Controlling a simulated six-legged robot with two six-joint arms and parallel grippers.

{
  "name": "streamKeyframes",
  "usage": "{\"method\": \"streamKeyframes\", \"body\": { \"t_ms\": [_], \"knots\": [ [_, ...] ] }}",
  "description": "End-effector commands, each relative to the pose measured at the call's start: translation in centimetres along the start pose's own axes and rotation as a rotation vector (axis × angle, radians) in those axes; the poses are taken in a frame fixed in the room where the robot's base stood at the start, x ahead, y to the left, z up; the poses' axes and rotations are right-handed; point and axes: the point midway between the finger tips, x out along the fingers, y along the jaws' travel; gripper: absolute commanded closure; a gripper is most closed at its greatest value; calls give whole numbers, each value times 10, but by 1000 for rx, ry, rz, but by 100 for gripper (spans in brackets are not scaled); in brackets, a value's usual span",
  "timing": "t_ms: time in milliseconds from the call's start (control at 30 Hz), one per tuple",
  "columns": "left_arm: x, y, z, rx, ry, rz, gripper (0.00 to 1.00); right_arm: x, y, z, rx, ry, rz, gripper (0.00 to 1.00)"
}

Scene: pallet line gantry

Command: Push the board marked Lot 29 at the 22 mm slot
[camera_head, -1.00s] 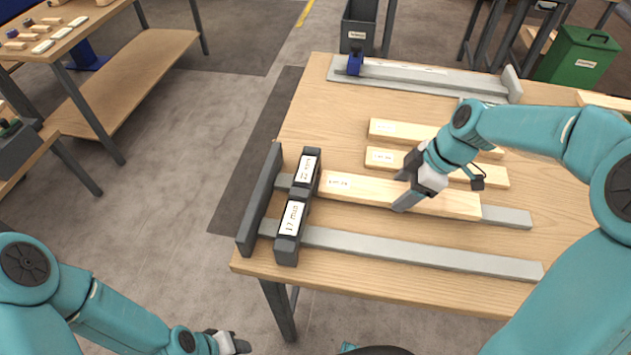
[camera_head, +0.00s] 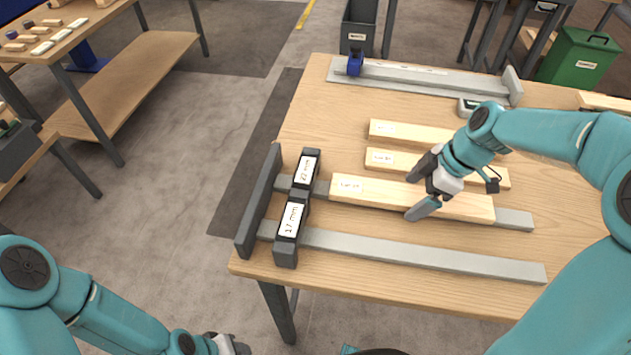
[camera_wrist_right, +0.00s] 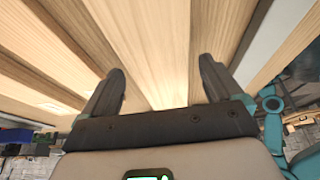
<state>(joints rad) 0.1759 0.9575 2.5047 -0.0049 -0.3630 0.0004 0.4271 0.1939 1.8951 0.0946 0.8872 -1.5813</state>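A pale board (camera_head: 400,198) with a white label too small to read surely lies along the grey rail that runs to the 22 mm slot (camera_head: 305,172). Its left end is just right of the slot block, with a short bit of bare rail between. My right gripper (camera_head: 412,197) is open over the board's middle, one finger toward each long side. The right wrist view shows the spread fingers (camera_wrist_right: 160,85) with pale wood between them; contact cannot be told. My left gripper (camera_head: 228,343) is low at the bottom edge, away from the table, its fingers mostly cut off.
The 17 mm slot (camera_head: 290,222) stands in front with its own bare rail (camera_head: 420,252). Two labelled boards (camera_head: 415,133) (camera_head: 400,160) lie behind. A grey fixture with a blue slider (camera_head: 355,64) is at the back. A green bin (camera_head: 583,55) stands beyond the table.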

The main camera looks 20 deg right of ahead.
Motion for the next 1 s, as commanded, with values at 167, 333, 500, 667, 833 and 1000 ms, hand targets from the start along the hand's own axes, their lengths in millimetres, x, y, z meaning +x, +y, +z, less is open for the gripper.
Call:
{"method": "streamKeyframes", "body": {
  "t_ms": [167,333,500,667,833,1000],
  "knots": [
    [0,0,0,0,0,0,57,-3,1,-1,0,1,3,7],
    [-1,0,0,0,0,0,57,-27,1,-1,0,1,7,7],
    [-3,1,0,0,0,0,57,-72,2,-1,1,1,9,7],
    [-6,2,0,0,0,0,57,-114,1,-1,1,1,7,7],
    [-8,3,0,0,0,0,57,-146,1,0,0,0,3,7],
    [-10,3,0,0,0,0,57,-162,0,0,0,0,2,7]
  ]
}}
